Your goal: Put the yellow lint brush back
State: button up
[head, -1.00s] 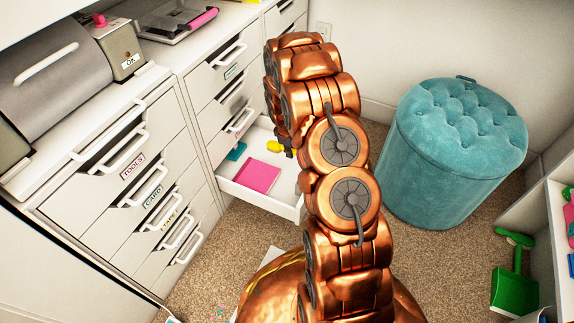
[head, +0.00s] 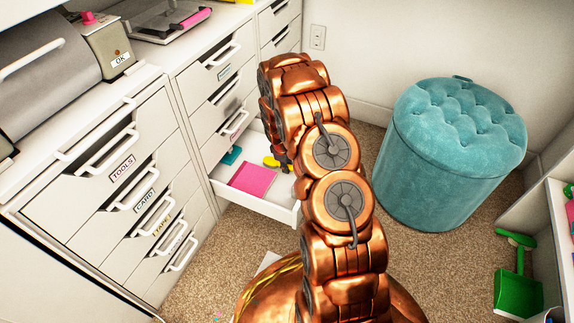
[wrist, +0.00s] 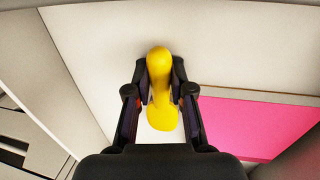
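The yellow lint brush (wrist: 160,100) is between the two fingers of my gripper (wrist: 160,72) in the wrist view. The fingers are shut on its narrow part, with its wider end toward the palm. In the head view, a small part of the yellow brush (head: 270,161) shows beside the dark fingers of my gripper (head: 283,160). The brush is over or inside the open white drawer (head: 250,200), behind the pink pad. I cannot tell whether it touches the drawer floor. My copper arm hides the drawer's right side.
A pink pad (head: 252,180) lies in the drawer, with a teal item (head: 231,155) behind it. A teal tufted stool (head: 455,155) stands at right. A green dustpan (head: 517,290) is at lower right. Closed drawers (head: 110,190) line the left.

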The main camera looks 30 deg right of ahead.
jog(key=o, duration=0.4)
jog(key=s+a+r+m+p, duration=0.1)
jog(key=s+a+r+p, duration=0.25)
jog(key=r, duration=0.75)
jog(key=s+a+r+m+p, duration=0.15)
jog(key=s+a+r, duration=0.3)
jog(key=r, duration=0.65)
jog(key=s+a+r+m+g, duration=0.1)
jog(key=s+a+r, duration=0.4)
jog(key=s, duration=0.5)
jog(key=s+a+r+m+g+y, duration=0.1)
jog(key=s+a+r, duration=0.4)
jog(key=s, duration=0.5)
jog(key=s+a+r+m+g+y, duration=0.1)
jog(key=s+a+r+g, duration=0.1)
jog(key=s+a+r, duration=0.4)
jog(key=shift+s+a+r+m, duration=0.1)
jog(key=shift+s+a+m, duration=0.05)
jog(key=shift+s, duration=0.9)
jog(key=shift+s+a+m, duration=0.1)
jog(key=shift+s, duration=0.95)
